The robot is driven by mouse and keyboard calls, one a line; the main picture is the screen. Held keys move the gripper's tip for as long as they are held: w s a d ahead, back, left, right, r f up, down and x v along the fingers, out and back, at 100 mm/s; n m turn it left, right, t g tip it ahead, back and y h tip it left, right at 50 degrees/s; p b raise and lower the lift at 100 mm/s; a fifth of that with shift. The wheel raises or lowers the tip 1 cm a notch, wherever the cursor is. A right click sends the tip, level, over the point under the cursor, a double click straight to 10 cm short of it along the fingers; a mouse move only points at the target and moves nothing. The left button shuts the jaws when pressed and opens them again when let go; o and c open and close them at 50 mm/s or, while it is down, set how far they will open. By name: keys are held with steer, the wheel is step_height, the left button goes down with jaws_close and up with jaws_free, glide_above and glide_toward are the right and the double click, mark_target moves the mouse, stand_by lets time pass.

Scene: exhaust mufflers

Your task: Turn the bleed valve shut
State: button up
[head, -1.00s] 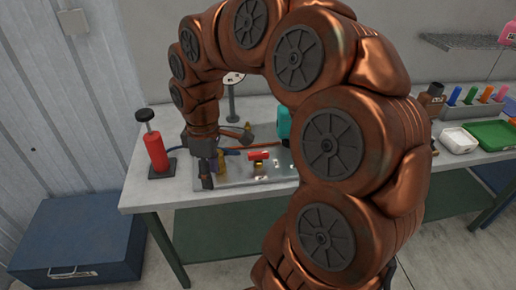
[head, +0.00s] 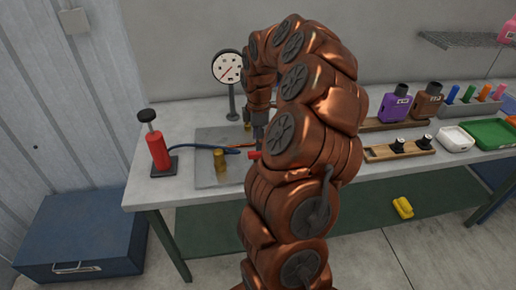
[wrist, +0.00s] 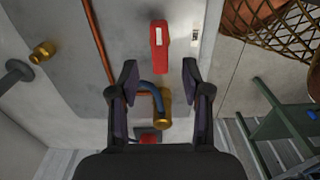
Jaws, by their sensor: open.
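A red bar-shaped handle (wrist: 159,45) with a pale label, apparently the bleed valve's lever, lies lengthwise up the wrist view, just beyond my fingertips. In the head view part of the red handle (head: 252,155) shows beside my arm, which hides the rest. My gripper (wrist: 160,85) is open and empty, its fingers spread below the handle and apart from it. A brass fitting (wrist: 163,106) with a blue hose shows between the fingers. In the head view my fingertips are hidden behind my arm.
A pressure gauge (head: 227,67) stands at the back of the metal plate (head: 208,142). A brass cylinder (head: 220,160) and hoses are on the plate. A red hand pump (head: 158,150) stands left. Wooden racks, trays and coloured parts lie right. A yellow object (head: 402,207) is on the lower shelf.

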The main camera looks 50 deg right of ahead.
mark_target(258, 155)
steer(key=shift+f+p, duration=0.65)
steer(key=shift+f, duration=1.8)
jaws_close()
